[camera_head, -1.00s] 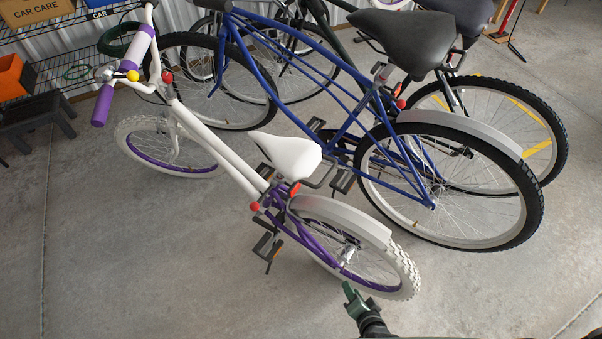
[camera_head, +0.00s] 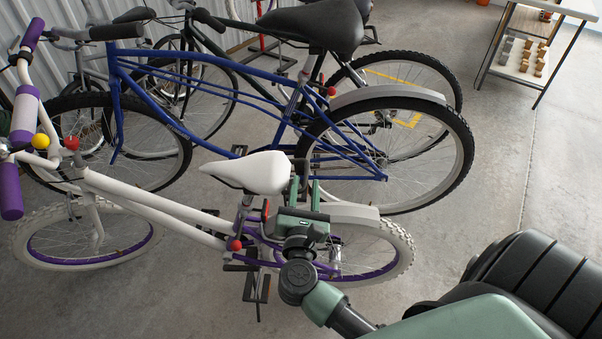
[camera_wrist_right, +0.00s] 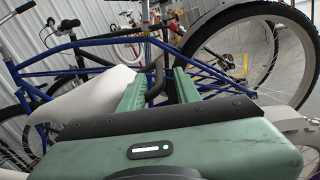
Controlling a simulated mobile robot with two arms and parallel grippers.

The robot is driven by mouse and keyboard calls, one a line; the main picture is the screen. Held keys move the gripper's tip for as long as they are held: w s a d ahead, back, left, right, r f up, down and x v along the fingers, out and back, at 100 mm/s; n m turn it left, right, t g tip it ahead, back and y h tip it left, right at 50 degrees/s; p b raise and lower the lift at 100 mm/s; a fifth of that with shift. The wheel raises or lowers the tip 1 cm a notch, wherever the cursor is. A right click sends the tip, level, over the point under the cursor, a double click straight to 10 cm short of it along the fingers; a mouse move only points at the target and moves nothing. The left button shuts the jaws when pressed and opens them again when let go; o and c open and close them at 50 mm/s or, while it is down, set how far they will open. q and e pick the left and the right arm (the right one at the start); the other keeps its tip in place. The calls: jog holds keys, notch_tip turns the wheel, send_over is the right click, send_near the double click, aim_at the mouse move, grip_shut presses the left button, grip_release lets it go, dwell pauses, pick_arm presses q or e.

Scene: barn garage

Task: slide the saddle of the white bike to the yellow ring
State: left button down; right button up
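The white bike (camera_head: 150,212) stands in the head view with its white saddle (camera_head: 255,172) on a purple seat post (camera_head: 243,212). The saddle also shows at the left of the right wrist view (camera_wrist_right: 88,98). My right gripper (camera_head: 305,188) is just behind the saddle, above the rear wheel. Its green fingers (camera_wrist_right: 158,85) are apart, with a dark curved bar (camera_wrist_right: 158,72) showing between them; I cannot tell whether they touch it. A red lever (camera_head: 265,210) is below the saddle. I cannot make out the yellow ring. My left gripper is not in view.
A blue bike (camera_head: 160,72) with a black saddle stands close behind the white bike, with other bikes beyond. A red knob (camera_head: 234,245) sits on the white frame. A shelf table (camera_head: 520,62) stands far right.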

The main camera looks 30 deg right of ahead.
aim_at(307, 161)
jog(key=x, duration=0.5)
jog(key=shift+w+d, duration=0.15)
jog(key=shift+w, duration=0.05)
grip_shut()
dwell(1.2)
